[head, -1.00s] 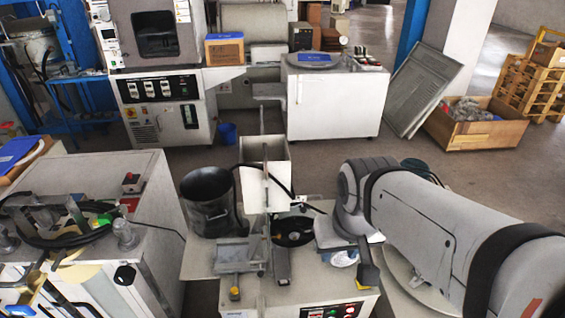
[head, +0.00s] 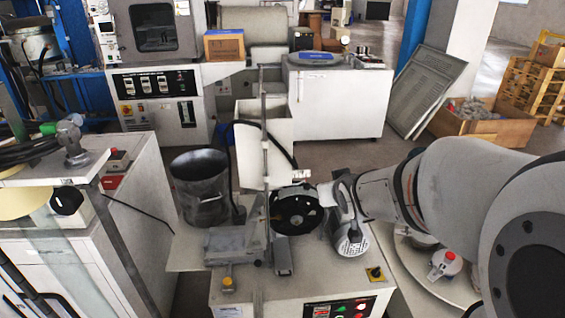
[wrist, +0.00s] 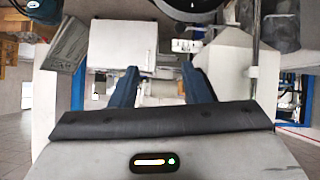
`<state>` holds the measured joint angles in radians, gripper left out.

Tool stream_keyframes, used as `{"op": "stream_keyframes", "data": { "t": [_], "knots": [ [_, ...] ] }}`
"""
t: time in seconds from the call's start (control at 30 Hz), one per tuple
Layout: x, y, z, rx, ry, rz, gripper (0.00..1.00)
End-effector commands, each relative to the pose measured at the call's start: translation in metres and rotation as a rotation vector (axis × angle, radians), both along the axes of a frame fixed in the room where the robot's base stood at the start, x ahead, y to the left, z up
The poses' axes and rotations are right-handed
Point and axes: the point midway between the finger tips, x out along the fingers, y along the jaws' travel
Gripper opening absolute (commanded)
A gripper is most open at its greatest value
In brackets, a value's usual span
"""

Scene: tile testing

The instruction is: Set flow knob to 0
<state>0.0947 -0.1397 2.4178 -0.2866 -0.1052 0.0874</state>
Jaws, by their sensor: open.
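I cannot tell for sure which control is the flow knob. A black knob on a yellow plate (head: 376,273) sits at the front right of the machine top (head: 318,278). A small yellow-topped knob (head: 227,283) sits at the front left. My arm reaches in from the right, its wrist end beside the black disc (head: 296,209); the fingers are hard to make out in the head view. In the wrist view, my gripper (wrist: 163,87) is open, its two dark blue fingers apart with nothing between them. No knob is recognisable in the wrist view.
A dark metal bucket (head: 201,187) stands left. A white motor-like body (head: 351,236) is close to my wrist. A panel with coloured buttons (head: 340,309) is on the front.

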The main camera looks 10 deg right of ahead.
Motion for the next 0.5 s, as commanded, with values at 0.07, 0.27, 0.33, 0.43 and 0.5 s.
{"op": "stream_keyframes", "data": {
  "t": [0.07,0.27,0.33,0.43,0.5],
  "knots": [
    [0.022,0.000,-0.044,-0.011,-0.089,0.033,0.42],
    [0.067,0.006,-0.093,-0.011,-0.335,0.128,0.42],
    [0.077,0.009,-0.106,-0.005,-0.409,0.160,0.42],
    [0.086,0.013,-0.119,0.006,-0.497,0.198,0.42],
    [0.090,0.015,-0.125,0.013,-0.543,0.219,0.42]
  ]
}}
